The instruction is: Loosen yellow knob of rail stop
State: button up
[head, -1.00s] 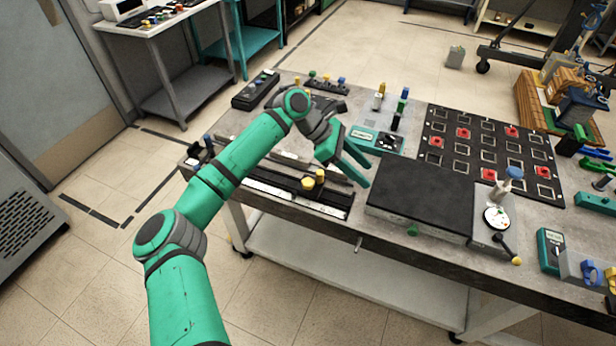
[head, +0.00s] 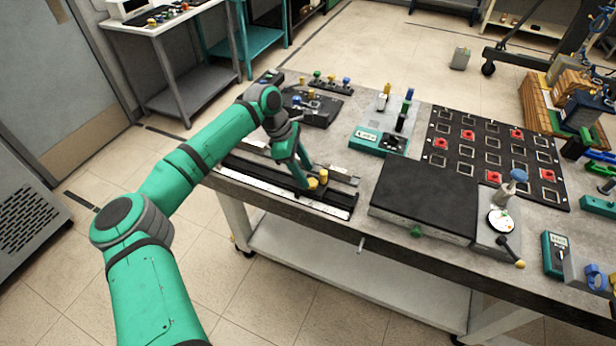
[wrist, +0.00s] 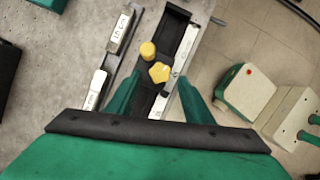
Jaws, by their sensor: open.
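The rail stop is a dark block on the rail (head: 336,207) at the bench's front left. In the wrist view, a lobed yellow knob (wrist: 159,72) sits on the dark part, and a round yellow piece (wrist: 147,49) sits just beside it. Both yellow tops (head: 323,176) show close together in the head view. My gripper (head: 304,182) points down at the rail, just left of them. In the wrist view my gripper (wrist: 160,84) is open, its fingers on either side of the rail, with the lobed knob just ahead of the gap. I see no contact with the knob.
Labelled light blocks (wrist: 121,29) lie along the rail's side in the wrist view. A black-topped box (head: 425,190) stands right of the rail. A teal meter unit (head: 380,139) is behind it. The floor in front of the bench is open.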

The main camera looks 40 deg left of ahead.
aim_at(311, 182)
jog(key=shift+x, duration=1.5)
jog(key=c, duration=1)
jog(key=shift+c, duration=0.2)
